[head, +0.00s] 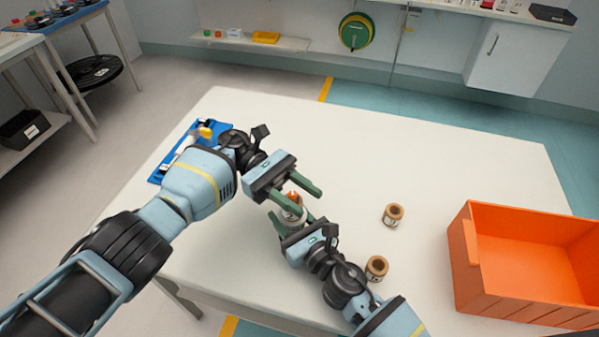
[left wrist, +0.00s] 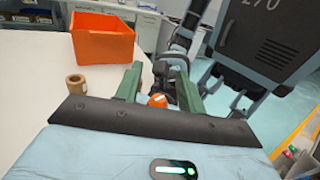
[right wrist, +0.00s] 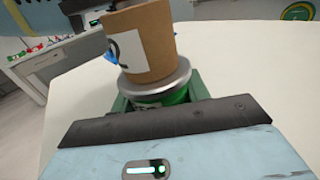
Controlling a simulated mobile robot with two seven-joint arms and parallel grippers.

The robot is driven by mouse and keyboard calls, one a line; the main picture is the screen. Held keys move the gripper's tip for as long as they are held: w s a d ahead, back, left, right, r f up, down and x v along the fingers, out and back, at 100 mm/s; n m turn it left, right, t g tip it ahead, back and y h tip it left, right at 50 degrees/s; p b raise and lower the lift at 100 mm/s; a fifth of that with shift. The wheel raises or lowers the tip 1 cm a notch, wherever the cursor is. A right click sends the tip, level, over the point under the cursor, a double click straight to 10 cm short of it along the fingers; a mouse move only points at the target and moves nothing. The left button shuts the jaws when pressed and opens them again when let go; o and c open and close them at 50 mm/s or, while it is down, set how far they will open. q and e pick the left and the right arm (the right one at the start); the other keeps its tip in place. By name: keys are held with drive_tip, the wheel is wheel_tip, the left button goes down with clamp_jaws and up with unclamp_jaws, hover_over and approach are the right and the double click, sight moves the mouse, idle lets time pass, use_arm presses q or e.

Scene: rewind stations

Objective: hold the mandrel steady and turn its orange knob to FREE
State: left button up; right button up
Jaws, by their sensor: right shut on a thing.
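The mandrel (head: 290,212) stands on the white table. In the right wrist view it shows a silver flange (right wrist: 158,84) over a green part (right wrist: 162,98), with a brown labelled core (right wrist: 147,42) on the flange. My right gripper (head: 292,219) is shut on the mandrel below the flange. The orange knob (head: 294,196) tops the mandrel and also shows in the left wrist view (left wrist: 158,100). My left gripper (head: 308,202) is open, its fingers spread on either side of the knob. The knob's markings are too small to read.
Two loose brown cores (head: 393,215) (head: 376,268) stand to the right of the grippers. An orange bin (head: 480,275) stands at the right of the table. A blue tray (head: 160,172) lies at the left edge, partly behind my left arm. The table's far middle is clear.

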use_arm(q)
wheel_tip(320, 180, up, 9)
drive_tip(key=shift+f, duration=0.2)
drive_tip(key=shift+r, duration=0.1)
idle(0.4)
